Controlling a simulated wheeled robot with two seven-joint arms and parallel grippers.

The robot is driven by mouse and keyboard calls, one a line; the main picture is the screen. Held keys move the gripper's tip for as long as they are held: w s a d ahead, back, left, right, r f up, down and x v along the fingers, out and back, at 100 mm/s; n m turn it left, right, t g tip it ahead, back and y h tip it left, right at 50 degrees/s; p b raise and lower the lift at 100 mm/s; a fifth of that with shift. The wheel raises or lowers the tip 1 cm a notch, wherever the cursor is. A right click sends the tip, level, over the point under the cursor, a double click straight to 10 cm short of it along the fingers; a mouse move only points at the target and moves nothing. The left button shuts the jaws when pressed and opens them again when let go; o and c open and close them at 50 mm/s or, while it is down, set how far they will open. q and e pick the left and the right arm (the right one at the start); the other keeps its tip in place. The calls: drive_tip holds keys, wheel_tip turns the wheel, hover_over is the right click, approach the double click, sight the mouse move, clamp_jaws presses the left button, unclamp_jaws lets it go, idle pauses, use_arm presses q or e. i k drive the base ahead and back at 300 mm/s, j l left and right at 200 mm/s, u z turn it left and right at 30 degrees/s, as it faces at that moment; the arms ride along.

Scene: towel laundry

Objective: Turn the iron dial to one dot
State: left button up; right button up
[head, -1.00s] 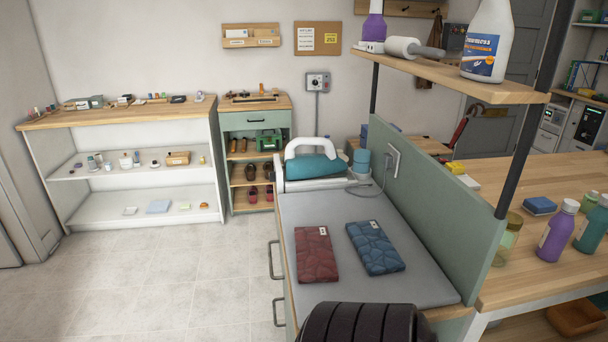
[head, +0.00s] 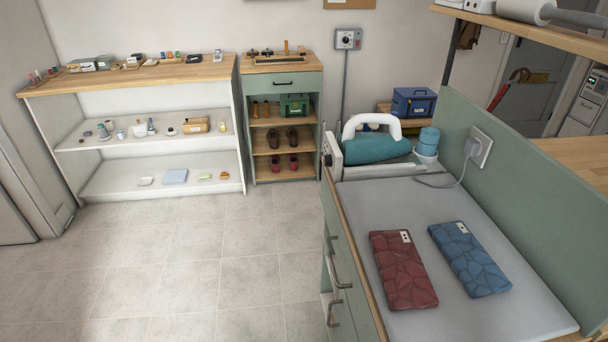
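The iron (head: 376,149) is teal with a white handle. It rests in a pale stand at the far end of the grey ironing surface (head: 385,198). A teal cylinder (head: 428,142) stands at its right, and a grey cord runs to a wall socket (head: 480,147). A small dark round part (head: 328,160) shows on the left side of the stand; I cannot tell whether it is the dial, and no dots are readable. Neither gripper is in view.
A folded red towel (head: 403,269) and a folded blue towel (head: 469,258) lie on the ironing surface. A green panel (head: 540,185) borders it on the right. Drawer handles (head: 334,265) stick out at its left. The tiled floor (head: 190,270) to the left is clear.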

sight(328, 161)
drive_tip(key=i+j+z, duration=0.25)
drive_tip(key=z, duration=0.2)
drive_tip(key=i+j+z, duration=0.1)
drive_tip(key=z, duration=0.35)
drive_tip(key=i+j+z, duration=0.1)
drive_tip(key=z, duration=0.4)
drive_tip(key=j+z, duration=0.2)
drive_tip(key=z, duration=0.25)
drive_tip(key=j+z, duration=0.25)
drive_tip(key=j, duration=0.3)
drive_tip(key=j+z, duration=0.25)
drive_tip(key=j, duration=0.3)
drive_tip(key=j+z, duration=0.25)
drive_tip(key=j, duration=0.3)
drive_tip(key=k+j+z, duration=0.25)
drive_tip(key=j, duration=0.25)
drive_tip(key=i, duration=0.1)
